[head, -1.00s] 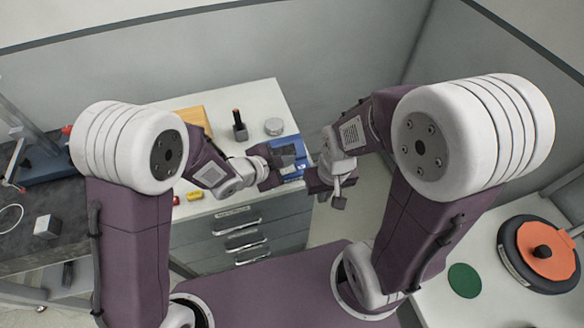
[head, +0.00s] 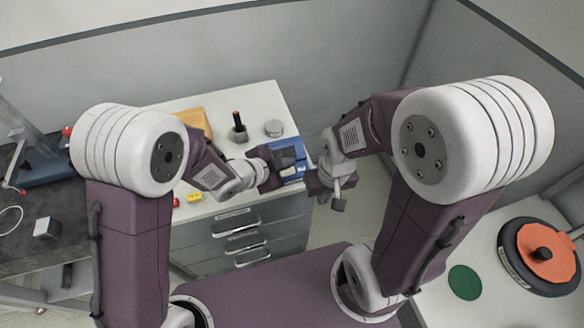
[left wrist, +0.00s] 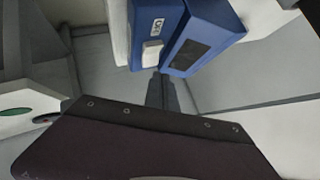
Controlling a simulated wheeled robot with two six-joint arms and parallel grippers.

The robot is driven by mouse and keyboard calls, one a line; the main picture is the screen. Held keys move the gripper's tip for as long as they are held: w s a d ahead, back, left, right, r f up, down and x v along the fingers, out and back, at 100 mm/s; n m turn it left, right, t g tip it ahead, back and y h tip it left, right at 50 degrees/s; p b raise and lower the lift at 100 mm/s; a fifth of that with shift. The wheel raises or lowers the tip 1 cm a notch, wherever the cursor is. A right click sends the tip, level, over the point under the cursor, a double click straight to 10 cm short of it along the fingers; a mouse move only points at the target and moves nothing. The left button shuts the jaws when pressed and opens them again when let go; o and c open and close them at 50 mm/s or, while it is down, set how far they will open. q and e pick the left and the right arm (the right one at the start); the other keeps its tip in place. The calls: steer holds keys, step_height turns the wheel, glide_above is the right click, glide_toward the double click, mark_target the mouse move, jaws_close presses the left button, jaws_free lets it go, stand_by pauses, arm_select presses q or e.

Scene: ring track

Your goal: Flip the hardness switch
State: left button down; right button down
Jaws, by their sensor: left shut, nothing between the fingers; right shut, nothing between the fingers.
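The blue device (head: 288,146) stands at the right end of the cabinet top, partly hidden by my left gripper (head: 297,158). In the left wrist view, the blue device (left wrist: 208,24) shows a dark panel and a white rocker switch (left wrist: 152,53) beside a small label that I cannot read clearly. My left gripper (left wrist: 164,92) is shut and empty, its fingertips showing close to the device's lower edge, near the switch. I cannot tell whether they touch it. My right gripper (head: 338,204) is shut and empty, in the air to the right of the cabinet.
The cabinet top (head: 258,98) also holds a dark stand with an upright handle (head: 239,128), a grey round piece (head: 273,128), a wooden board (head: 195,120) and a yellow block (head: 195,198). An orange-topped round device (head: 545,250) and a green disc (head: 465,282) lie on the right counter.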

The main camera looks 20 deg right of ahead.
mark_target(285, 173)
arm_select(q)
steer(key=shift+f, duration=0.15)
stand_by(0.6)
steer(key=shift+d+f+b, duration=0.1)
steer(key=shift+f+b, duration=0.2)
steer(key=shift+b, duration=0.15)
steer(key=shift+f+b, duration=0.35)
steer(key=shift+f, duration=0.05)
stand_by(0.3)
steer(key=shift+r, duration=0.2)
steer(key=shift+r+p, duration=0.65)
steer(key=shift+p, duration=0.05)
steer(key=r+p, duration=0.3)
steer(key=a+r+p, duration=0.1)
steer(key=r, duration=0.1)
steer(key=shift+r+p, duration=0.1)
steer(key=shift+p, duration=0.25)
